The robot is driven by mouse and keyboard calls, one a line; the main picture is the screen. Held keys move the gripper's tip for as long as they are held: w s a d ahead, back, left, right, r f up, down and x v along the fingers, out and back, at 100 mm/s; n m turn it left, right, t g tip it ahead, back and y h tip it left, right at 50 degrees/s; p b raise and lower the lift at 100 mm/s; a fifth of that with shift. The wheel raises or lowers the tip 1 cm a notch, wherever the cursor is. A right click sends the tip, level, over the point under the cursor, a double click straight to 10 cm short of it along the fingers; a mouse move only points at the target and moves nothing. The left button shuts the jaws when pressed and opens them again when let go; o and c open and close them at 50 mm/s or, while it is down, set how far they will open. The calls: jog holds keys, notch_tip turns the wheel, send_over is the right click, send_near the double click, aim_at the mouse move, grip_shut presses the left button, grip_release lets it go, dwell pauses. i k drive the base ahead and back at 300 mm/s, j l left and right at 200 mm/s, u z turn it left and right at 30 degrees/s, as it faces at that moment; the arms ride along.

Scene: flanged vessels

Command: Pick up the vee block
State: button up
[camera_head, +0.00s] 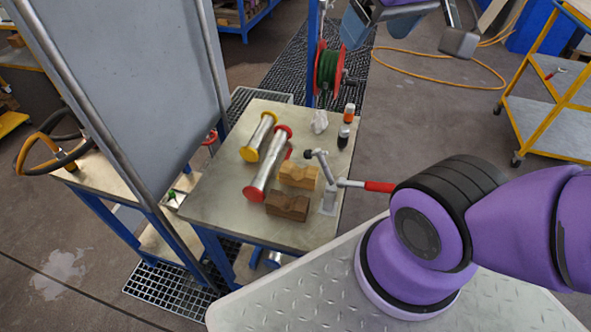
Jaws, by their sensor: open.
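Two wooden blocks with a V-shaped notch in the top sit on the metal-topped worktable (220,205). One vee block (298,177) is light tan; the other vee block (287,205) is dark brown and lies just in front of it. Which one the task means cannot be told. My gripper (408,34) is at the top edge of the view, partly cut off. Its two fingers are wide apart with nothing visible between them. It appears well away from both blocks, up and to the right of them in the picture.
Left of the blocks lie a red-flanged spool (266,165) and a yellow-flanged spool (258,137). A grey clamp with a red handle (366,186) stands close right of them. A tall grey panel (125,80) rises at left.

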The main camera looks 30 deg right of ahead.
aim_at(290, 174)
jog(key=k+j+u, duration=0.15)
jog(key=u, duration=0.2)
jog(key=k+j+u, duration=0.15)
jog(key=u, duration=0.25)
